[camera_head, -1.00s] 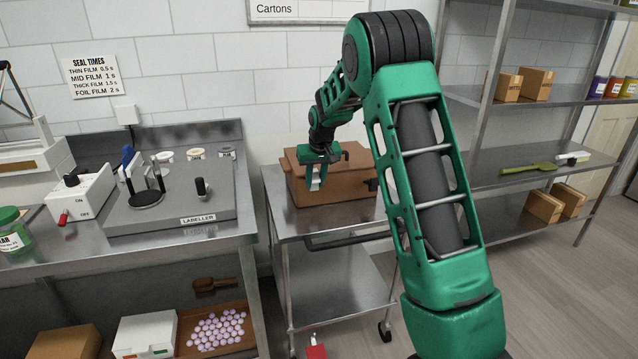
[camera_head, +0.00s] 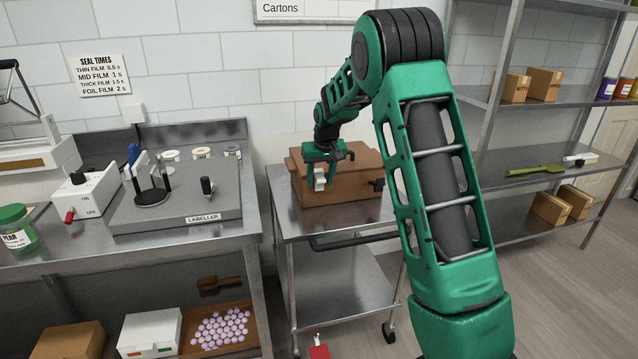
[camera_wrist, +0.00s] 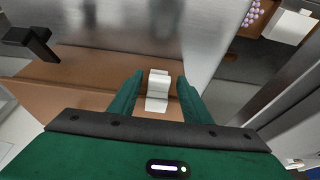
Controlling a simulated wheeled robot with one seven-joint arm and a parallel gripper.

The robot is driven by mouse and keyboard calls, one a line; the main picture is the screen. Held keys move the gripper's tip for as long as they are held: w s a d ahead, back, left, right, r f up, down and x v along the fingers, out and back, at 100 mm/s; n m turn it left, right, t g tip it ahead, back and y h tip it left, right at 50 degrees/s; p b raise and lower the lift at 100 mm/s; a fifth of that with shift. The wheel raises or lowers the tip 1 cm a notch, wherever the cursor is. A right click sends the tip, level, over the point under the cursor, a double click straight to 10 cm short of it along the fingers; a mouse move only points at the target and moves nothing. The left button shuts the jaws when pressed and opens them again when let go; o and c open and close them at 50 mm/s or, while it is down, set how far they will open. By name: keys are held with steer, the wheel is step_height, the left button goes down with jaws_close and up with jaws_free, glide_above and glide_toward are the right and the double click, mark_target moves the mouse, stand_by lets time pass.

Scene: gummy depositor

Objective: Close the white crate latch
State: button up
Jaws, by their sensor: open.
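The brown crate (camera_head: 350,190) stands closed-lidded on the steel cart. Its white latch (camera_wrist: 158,88) shows in the wrist view, between the two green fingers of my gripper (camera_wrist: 158,92). In the head view the white latch (camera_head: 320,178) is at the crate's front left, right at my gripper (camera_head: 322,172). The fingers are open, one on each side of the latch, with a gap visible on both sides. A black latch (camera_head: 377,185) sits farther right on the crate's front; it also shows in the wrist view (camera_wrist: 32,42).
The steel cart (camera_head: 345,222) has bare top around the crate and a front handle bar. The labeller bench (camera_head: 200,240) stands to the left. Steel shelving (camera_head: 520,165) with cartons and a green scoop stands to the right.

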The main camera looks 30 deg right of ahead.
steer(key=v, duration=0.9)
steer(key=shift+r, duration=0.4)
steer(key=shift+s, duration=0.1)
steer(key=s+d+r+m+g, duration=0.1)
steer(key=s+d, duration=0.1)
steer(key=s, duration=1.1)
steer(key=s+d+r+m+g, duration=0.1)
steer(key=s, duration=1.1)
steer(key=s+a+f+m+g, duration=0.1)
steer(key=s+a+f, duration=0.1)
steer(key=s, duration=1)
steer(key=s+a+f+m+y, duration=0.1)
steer(key=s+a+f, duration=0.1)
steer(key=s, duration=1)
steer(key=shift+s+f+g, duration=0.35)
steer(key=shift+f+g, duration=0.05)
steer(key=shift+f, duration=0.35)
